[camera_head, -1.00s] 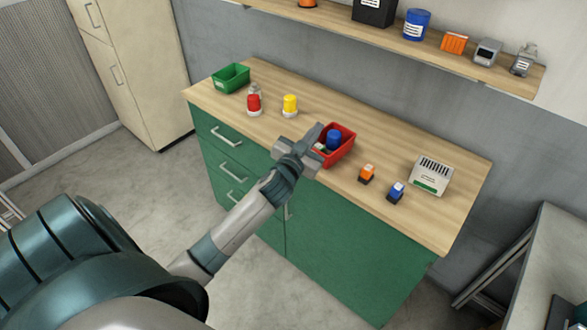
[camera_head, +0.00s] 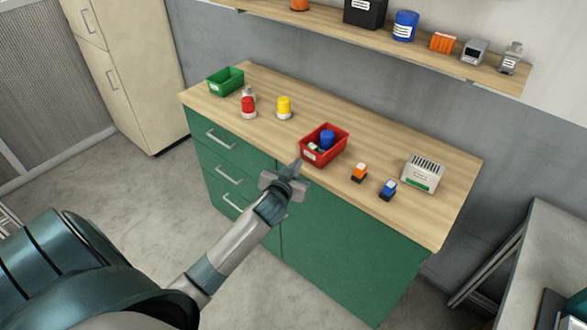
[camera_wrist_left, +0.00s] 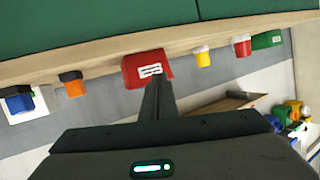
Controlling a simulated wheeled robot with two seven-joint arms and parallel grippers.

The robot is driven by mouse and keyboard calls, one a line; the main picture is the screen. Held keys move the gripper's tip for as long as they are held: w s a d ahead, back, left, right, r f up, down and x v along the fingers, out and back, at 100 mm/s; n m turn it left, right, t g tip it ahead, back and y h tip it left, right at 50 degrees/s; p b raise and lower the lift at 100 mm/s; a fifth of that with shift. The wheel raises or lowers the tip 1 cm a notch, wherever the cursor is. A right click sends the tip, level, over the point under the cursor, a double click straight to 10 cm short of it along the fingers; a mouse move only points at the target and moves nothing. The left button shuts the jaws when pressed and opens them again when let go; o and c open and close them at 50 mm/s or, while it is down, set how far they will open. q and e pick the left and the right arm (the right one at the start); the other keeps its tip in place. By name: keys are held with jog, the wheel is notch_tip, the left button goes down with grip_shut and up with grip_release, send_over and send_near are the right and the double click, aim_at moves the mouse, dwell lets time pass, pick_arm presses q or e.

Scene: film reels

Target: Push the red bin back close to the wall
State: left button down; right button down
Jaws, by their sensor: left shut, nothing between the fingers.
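The red bin (camera_head: 334,151) sits on the wooden worktop of the green cabinet, near its front edge, with a blue item and something pale inside. A strip of bare worktop lies between the bin and the grey wall (camera_head: 400,131) behind. My left gripper (camera_head: 295,166) is shut and empty, in front of the bin at the counter's front edge, pointing toward it. The left wrist view shows the bin's labelled front (camera_wrist_left: 147,69) just beyond the shut fingers (camera_wrist_left: 158,88). I cannot tell whether they touch. My right gripper is not in view.
On the worktop (camera_head: 440,216), an orange item (camera_head: 359,172), a blue item (camera_head: 388,189) and a white box (camera_head: 422,174) stand to the right. Red (camera_head: 248,108) and yellow (camera_head: 284,108) containers and a green bin (camera_head: 225,81) stand to the left. A loaded shelf (camera_head: 380,41) hangs above.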

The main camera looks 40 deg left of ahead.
pick_arm(q)
jog(key=w+f+b, duration=0.1)
jog(key=w, duration=0.1)
jog(key=w+f+b, duration=0.1)
jog(key=shift+w+d+f+b, duration=0.15)
jog(key=shift+w+b, duration=0.2)
jog(key=shift+w, duration=0.05)
dwell(0.8)
dwell(0.9)
jog(key=shift+w, duration=0.15)
